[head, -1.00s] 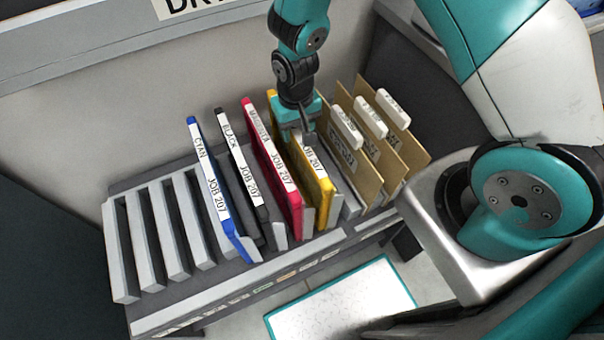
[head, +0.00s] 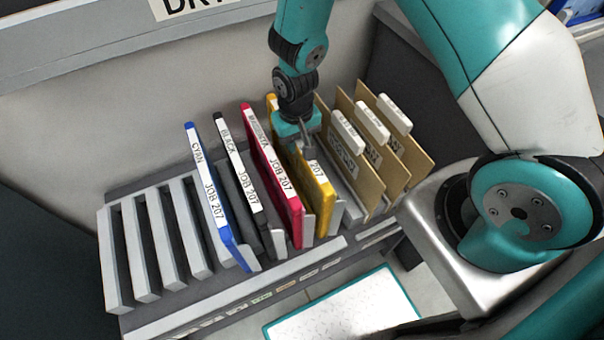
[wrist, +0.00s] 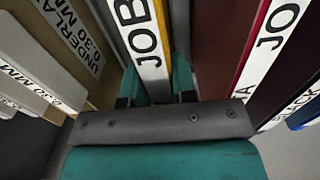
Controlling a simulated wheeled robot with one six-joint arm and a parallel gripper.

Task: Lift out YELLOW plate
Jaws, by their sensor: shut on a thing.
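The yellow plate (head: 318,187) stands upright in its slot in the grey rack (head: 170,305), at the right end of the row of coloured plates. Its white top label shows part of its lettering, and my gripper hides the rest. My gripper (head: 303,147) is over the plate's top edge from above and is shut on it. In the wrist view the labelled edge of the yellow plate (wrist: 149,50) runs between the two fingers of my gripper (wrist: 158,90). The plate's lower part is hidden in the rack.
The magenta plate (head: 272,175) stands close to the left, then the black plate (head: 238,180) and cyan plate (head: 208,190). Tan dividers with white tabs (head: 372,120) stand close on the right. Empty slots lie at the rack's left. A white teal-edged mat (head: 345,310) lies in front.

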